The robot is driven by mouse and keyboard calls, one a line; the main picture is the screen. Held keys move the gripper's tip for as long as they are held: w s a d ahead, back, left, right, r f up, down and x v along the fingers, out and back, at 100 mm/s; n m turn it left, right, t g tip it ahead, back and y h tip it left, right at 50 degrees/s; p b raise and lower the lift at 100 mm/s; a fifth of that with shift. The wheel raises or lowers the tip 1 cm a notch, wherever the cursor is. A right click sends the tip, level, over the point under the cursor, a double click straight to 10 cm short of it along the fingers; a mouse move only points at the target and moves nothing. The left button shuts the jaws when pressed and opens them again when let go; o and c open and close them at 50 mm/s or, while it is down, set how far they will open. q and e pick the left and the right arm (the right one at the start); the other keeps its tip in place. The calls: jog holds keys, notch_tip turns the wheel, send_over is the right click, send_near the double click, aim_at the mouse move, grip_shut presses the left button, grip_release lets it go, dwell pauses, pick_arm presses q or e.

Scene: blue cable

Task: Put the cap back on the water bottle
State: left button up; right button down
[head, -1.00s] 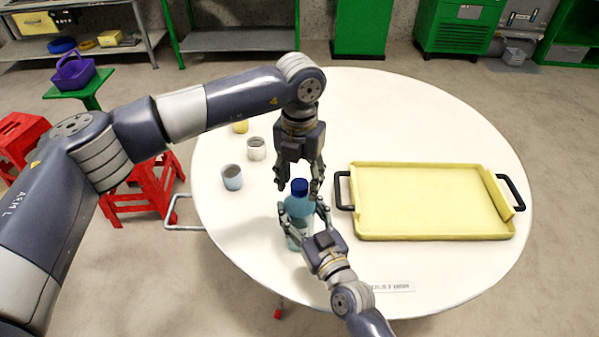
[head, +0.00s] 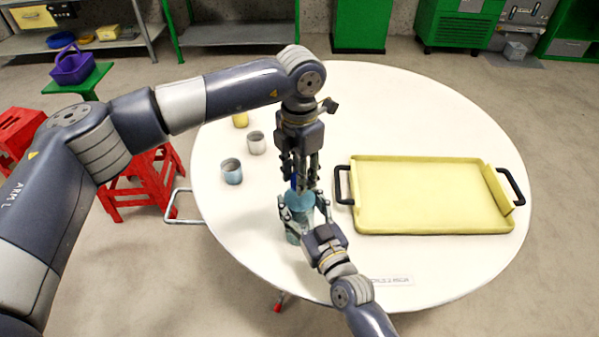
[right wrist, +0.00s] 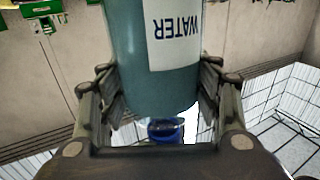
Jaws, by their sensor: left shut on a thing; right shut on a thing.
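The light blue water bottle (head: 299,200) stands upright near the left front of the round white table. My right gripper (head: 305,207) is shut around its body from the front; the right wrist view shows the fingers on both sides of the bottle (right wrist: 150,80), its white label upside down. The dark blue cap (head: 294,182) is at the top of the bottle, mostly hidden by the fingers of my left gripper (head: 299,185), which points down and is shut on it. The cap (right wrist: 165,131) also shows at the neck end in the right wrist view. I cannot tell how tightly it sits.
A yellow tray (head: 430,195) with black handles lies right of the bottle. A blue cup (head: 231,171), a white cup (head: 256,143) and a yellow cup (head: 240,120) stand to the left. The back of the white table (head: 400,100) is clear.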

pick_arm(q)
jog(key=m, duration=0.6)
jog(key=o, duration=1.3)
jog(key=shift+c, duration=0.2)
notch_tip(320, 180, up, 12)
pick_arm(e)
jog(key=shift+c, duration=2.2)
grip_release()
jog(key=v, duration=1.2)
